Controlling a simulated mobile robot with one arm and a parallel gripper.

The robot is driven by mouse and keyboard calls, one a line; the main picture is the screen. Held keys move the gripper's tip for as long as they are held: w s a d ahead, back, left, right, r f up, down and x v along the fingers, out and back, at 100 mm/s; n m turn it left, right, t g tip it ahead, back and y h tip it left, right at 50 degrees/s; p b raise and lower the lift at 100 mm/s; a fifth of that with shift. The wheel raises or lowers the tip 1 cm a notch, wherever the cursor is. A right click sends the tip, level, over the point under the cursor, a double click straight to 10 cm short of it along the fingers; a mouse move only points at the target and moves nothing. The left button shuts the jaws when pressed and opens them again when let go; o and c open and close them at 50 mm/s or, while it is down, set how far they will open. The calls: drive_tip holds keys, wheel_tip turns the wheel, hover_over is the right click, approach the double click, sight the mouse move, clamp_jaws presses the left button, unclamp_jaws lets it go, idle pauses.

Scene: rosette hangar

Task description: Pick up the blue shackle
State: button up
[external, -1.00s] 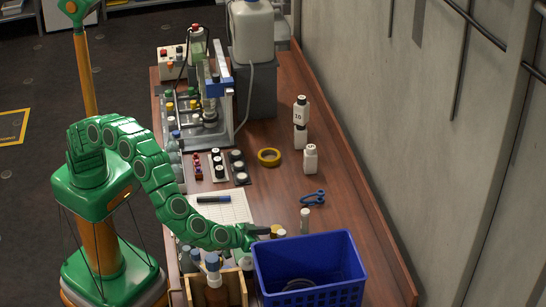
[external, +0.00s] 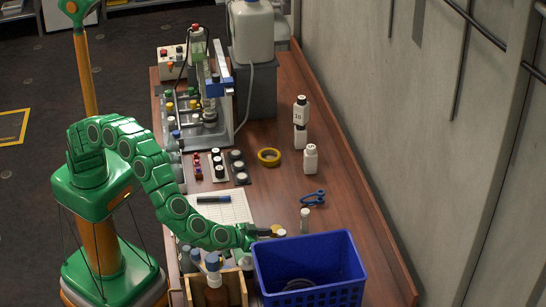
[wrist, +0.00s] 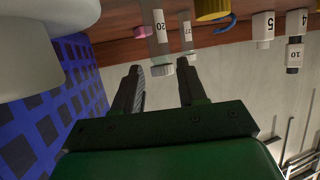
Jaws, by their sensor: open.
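The blue shackle (external: 313,196) lies on the brown bench, right of the paper sheet and behind the blue crate. In the wrist view a blue curved piece (wrist: 227,23), probably the shackle, shows at the top edge, partly hidden by a yellow object. My gripper (external: 266,231) is low over the front of the bench, left of the shackle and apart from it. The wrist view shows its two dark fingers (wrist: 160,68) apart with nothing gripped between them. Labelled vials (wrist: 160,42) stand just beyond the fingertips.
The blue crate (external: 310,242) stands close in front of my gripper. A small vial (external: 305,221) stands between gripper and shackle. White bottles (external: 310,158) and a yellow tape roll (external: 268,157) are farther back. Bare bench lies right of the shackle, before the wall.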

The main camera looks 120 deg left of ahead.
sight(309, 195)
wheel_tip(309, 195, up, 5)
drive_tip(key=s+a+n, duration=0.3)
drive_tip(key=a+n, duration=0.9)
drive_tip(key=n, duration=0.3)
drive_tip(key=s+a+n, duration=0.2)
drive_tip(key=a+n, duration=1)
drive_tip(key=n, duration=0.2)
drive_tip(key=shift+y, duration=0.4)
wheel_tip(309, 195, down, 7)
drive_tip(key=shift+d+f, duration=0.1)
drive_tip(key=shift+s+f+x, duration=0.15)
drive_tip(key=shift+x, duration=1.15)
drive_tip(key=shift+s+f+x, duration=0.1)
drive_tip(key=shift+x, duration=1.2)
drive_tip(key=shift+s+f+x, duration=0.15)
drive_tip(key=shift+x, duration=1.1)
drive_tip(key=shift+c, duration=0.3)
clamp_jaws()
